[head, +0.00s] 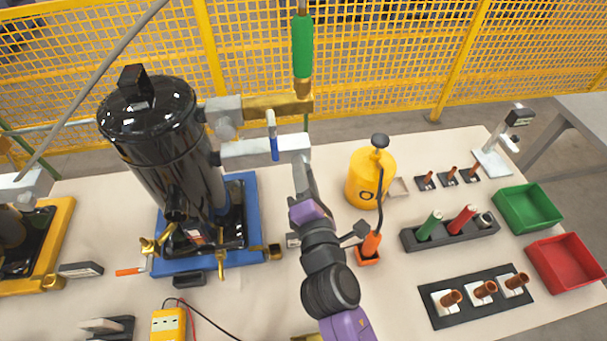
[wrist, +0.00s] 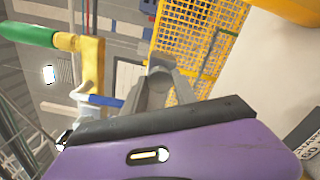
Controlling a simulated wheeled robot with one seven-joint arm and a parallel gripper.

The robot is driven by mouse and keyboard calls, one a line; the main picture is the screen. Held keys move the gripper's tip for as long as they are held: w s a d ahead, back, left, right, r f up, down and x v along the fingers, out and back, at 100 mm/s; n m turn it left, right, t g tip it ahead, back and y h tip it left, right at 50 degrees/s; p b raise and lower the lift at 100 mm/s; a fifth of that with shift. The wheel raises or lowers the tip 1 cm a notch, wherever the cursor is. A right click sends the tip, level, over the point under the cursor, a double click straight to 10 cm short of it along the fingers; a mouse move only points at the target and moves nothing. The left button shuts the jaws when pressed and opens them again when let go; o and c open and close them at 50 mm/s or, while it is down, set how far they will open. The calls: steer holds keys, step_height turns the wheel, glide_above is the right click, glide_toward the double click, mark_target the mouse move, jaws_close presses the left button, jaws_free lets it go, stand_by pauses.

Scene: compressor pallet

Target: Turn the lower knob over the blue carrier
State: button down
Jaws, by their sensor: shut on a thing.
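The blue carrier (head: 165,268) lies on the table under a glossy black compressor (head: 150,120). An upper arm with a brass bar (head: 265,107) and a lower grey arm (head: 243,149) stick out to the right of the compressor. A blue-sleeved piece (head: 274,148) stands at the lower arm and also shows in the wrist view (wrist: 105,100). My gripper (head: 300,160) is at the right end of the lower arm. Its grey jaws (wrist: 160,75) are shut on the lower knob, which is mostly hidden between them.
A green-sleeved piece (head: 302,47) rises from the brass bar close above my gripper. A yellow bottle (head: 365,180) stands to the right, with an orange-based tool (head: 370,250) before it. Green (head: 527,210) and red (head: 565,263) bins are far right. A yellow fence (head: 350,60) is behind.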

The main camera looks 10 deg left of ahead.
steer(key=m+b, duration=0.5)
steer(key=m, duration=0.5)
steer(key=m+b, duration=0.5)
steer(key=m, duration=0.5)
steer(key=m+b, duration=0.6)
steer(key=m, duration=0.3)
steer(key=shift+f+m, duration=0.25)
steer(key=shift+m, duration=0.15)
steer(key=shift+a+m, duration=0.1)
steer(key=shift+m, duration=0.2)
steer(key=c, duration=1)
jaws_free()
steer(key=shift+r, duration=0.1)
steer(key=shift+s, duration=0.1)
